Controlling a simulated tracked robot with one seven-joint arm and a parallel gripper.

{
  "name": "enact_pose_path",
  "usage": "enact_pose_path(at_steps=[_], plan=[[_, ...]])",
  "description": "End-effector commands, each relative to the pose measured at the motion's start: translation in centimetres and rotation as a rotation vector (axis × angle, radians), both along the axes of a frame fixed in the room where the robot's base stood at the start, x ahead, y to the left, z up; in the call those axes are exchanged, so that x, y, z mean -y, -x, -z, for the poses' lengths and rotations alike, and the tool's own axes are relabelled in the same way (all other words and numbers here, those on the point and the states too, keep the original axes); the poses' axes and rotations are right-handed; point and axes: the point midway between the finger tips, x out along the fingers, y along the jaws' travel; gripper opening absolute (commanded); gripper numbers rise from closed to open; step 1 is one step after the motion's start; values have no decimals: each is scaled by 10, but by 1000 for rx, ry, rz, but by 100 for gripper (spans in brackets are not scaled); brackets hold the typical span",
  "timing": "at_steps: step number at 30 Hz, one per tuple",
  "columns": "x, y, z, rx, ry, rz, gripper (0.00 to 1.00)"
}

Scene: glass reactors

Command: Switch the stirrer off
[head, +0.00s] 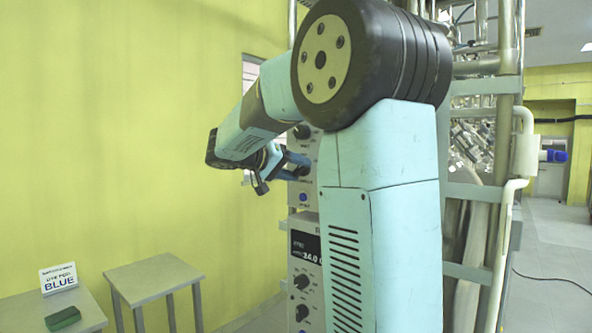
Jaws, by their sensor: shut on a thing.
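My gripper (297,166) is at the face of the upper control panel (309,184), partly hidden behind my own arm. Its blue-grey fingers are shut on a panel knob, which they cover. A black knob (302,131) shows just above the fingers, and a blue button (303,197) just below them. I cannot read the small panel labels, so I cannot tell which control is the stirrer's.
Below is a panel with a display (306,248) ending in 34.0 and black knobs (301,282). Two grey tables stand left; the nearer holds a sign (58,278) reading BLUE and a green block (63,318). Pipes (508,100) stand right of my arm.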

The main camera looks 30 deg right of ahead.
Motion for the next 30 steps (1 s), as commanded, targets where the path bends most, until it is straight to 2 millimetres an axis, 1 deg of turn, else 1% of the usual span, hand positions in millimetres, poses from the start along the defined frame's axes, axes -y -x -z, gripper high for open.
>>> enact_pose_path(at_steps=[9,18,24,30], plan=[[-3,-3,4,-285,100,-6,25],[-4,-4,6,-532,190,-8,25],[-4,-4,7,-657,235,-9,25],[-5,-4,7,-737,264,-10,25]])
